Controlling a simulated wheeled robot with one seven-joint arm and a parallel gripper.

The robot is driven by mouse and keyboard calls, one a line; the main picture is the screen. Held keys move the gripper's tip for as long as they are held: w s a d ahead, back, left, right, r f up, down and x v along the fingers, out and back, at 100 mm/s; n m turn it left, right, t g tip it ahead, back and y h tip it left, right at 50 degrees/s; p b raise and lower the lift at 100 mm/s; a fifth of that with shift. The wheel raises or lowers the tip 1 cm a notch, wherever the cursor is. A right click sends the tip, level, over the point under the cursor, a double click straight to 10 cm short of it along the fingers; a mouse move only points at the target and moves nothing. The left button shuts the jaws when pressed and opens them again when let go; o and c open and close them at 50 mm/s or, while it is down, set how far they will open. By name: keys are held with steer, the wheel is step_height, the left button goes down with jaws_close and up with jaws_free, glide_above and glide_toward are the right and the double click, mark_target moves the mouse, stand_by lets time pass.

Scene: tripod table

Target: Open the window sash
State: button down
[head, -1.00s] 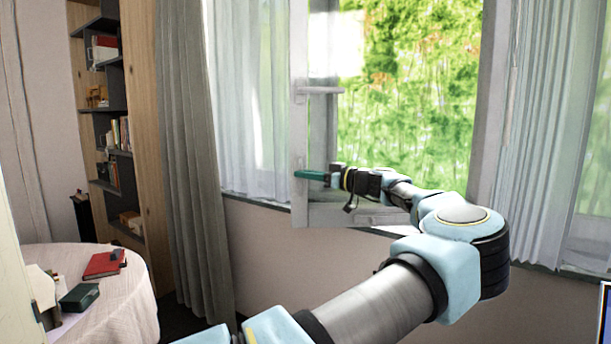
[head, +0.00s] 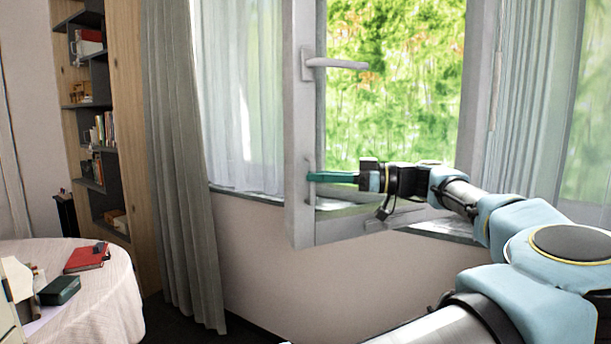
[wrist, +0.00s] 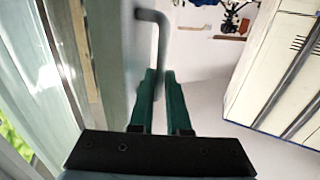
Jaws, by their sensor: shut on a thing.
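The window sash (head: 301,120) is a pale framed panel that stands swung inward into the room, with the green outdoors showing through the opening. A grey lever handle (head: 335,63) sits on it higher up. My gripper (head: 318,177) is at the lower part of the sash's free edge, its green fingers shut on a slim grey pull handle. In the wrist view this pull handle (wrist: 153,17) is a bent bar that runs down between the two green fingers (wrist: 158,85). The sash face lies just left of them there.
A grey curtain (head: 180,150) hangs left of the window, with a bookshelf (head: 92,120) behind it. A round table with a pale cloth (head: 110,310) stands at the lower left, holding a red book (head: 87,257) and a dark box (head: 60,290). Floor between table and window looks clear.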

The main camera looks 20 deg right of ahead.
steer(key=s+d, duration=0.2)
steer(key=s, duration=0.6)
steer(key=shift+s+d+b, duration=0.25)
steer(key=shift+d+b, duration=0.05)
steer(key=shift+b, duration=0.1)
steer(key=shift+r, duration=0.1)
steer(key=c, duration=0.9)
jaws_free()
steer(key=b+v, duration=0.1)
steer(key=v, duration=0.9)
steer(key=shift+d, duration=0.4)
steer(key=shift+s, duration=0.1)
